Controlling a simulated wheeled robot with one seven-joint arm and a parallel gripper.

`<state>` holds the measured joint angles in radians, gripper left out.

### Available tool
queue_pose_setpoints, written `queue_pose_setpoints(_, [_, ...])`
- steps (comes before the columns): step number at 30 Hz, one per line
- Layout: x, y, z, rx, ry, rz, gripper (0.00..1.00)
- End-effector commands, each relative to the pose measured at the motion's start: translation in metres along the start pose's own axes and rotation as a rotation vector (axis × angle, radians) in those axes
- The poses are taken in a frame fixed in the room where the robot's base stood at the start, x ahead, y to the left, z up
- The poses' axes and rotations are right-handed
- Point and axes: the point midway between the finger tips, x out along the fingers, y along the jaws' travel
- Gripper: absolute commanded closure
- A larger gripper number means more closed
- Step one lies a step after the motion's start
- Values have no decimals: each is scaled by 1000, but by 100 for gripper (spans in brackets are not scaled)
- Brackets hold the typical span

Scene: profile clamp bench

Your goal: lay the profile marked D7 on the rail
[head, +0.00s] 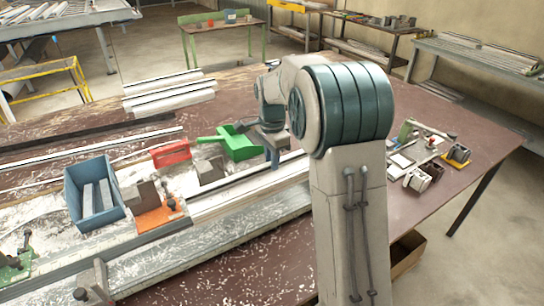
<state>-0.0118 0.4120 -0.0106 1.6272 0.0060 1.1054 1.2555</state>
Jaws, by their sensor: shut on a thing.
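My gripper (274,158) points down over the bench, left of my arm column. Its fingers are shut on a pale long profile (235,190) with a dark line along its top. That profile runs from the orange clamp toward my arm, which hides its right end. A long grey metal rail (170,265) runs along the near side of the bench, below the profile. I cannot tell whether the profile touches the rail. Several other pale profiles (168,92) lie at the back, and a long one (90,157) lies at the left. No D7 marking is readable.
An orange-based clamp (158,217) stands at the profile's left end. A blue bin (74,205) with grey strips, a red box (170,154) and a green dustpan (238,146) are close by. A green-based clamp (18,266) is at left. Small parts (418,178) crowd the right. Shavings litter the bench.

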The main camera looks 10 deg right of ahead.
Motion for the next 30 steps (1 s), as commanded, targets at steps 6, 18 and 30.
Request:
queue_pose_setpoints(6, [25,0,0,0,0,-2,100])
queue_pose_setpoints(18, [63,0,0,0,0,-1,100])
queue_pose_setpoints(30, [86,-1,0,0,0,-2,100])
